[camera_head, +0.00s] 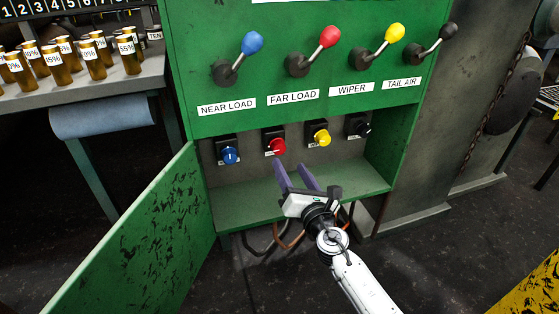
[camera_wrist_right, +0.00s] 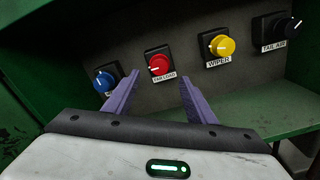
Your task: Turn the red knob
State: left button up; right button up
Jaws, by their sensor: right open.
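The red knob (camera_head: 276,146) sits on a black mount on the back wall of the green cabinet's lower recess, second from the left in a row of knobs. It also shows in the right wrist view (camera_wrist_right: 159,65), with a white pointer mark on its left side and a FAR LOAD label under it. My right gripper (camera_head: 294,170) is open, with purple fingers pointing up at the knob row. In the right wrist view its fingertips (camera_wrist_right: 160,76) stand apart to either side of the red knob, short of it. My left gripper is not seen.
Beside the red knob are a blue knob (camera_head: 230,155), a yellow knob (camera_head: 321,137) and a black knob (camera_head: 362,128). Coloured levers stand above. The open green door (camera_head: 140,235) lies left, the recess floor (camera_head: 235,205) below.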

aim_at(280, 150)
jog(key=b+x, duration=0.2)
jog(key=x, duration=0.1)
jog(key=b+x, duration=0.3)
jog(key=x, duration=0.1)
jog(key=shift+f, duration=0.25)
jog(key=shift+b+x, duration=0.8)
jog(key=shift+x, duration=0.15)
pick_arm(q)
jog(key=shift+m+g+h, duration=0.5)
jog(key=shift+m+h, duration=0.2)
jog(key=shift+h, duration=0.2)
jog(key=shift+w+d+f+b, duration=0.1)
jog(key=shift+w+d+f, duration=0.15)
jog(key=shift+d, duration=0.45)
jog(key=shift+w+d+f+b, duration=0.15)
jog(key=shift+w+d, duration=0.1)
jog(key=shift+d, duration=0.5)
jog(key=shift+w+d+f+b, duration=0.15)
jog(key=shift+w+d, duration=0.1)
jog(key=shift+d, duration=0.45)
pick_arm(e)
jog(key=shift+w+a+r, duration=0.15)
jog(key=shift+w+r, duration=0.15)
jog(key=shift+w, duration=0.2)
jog(key=c, duration=1)
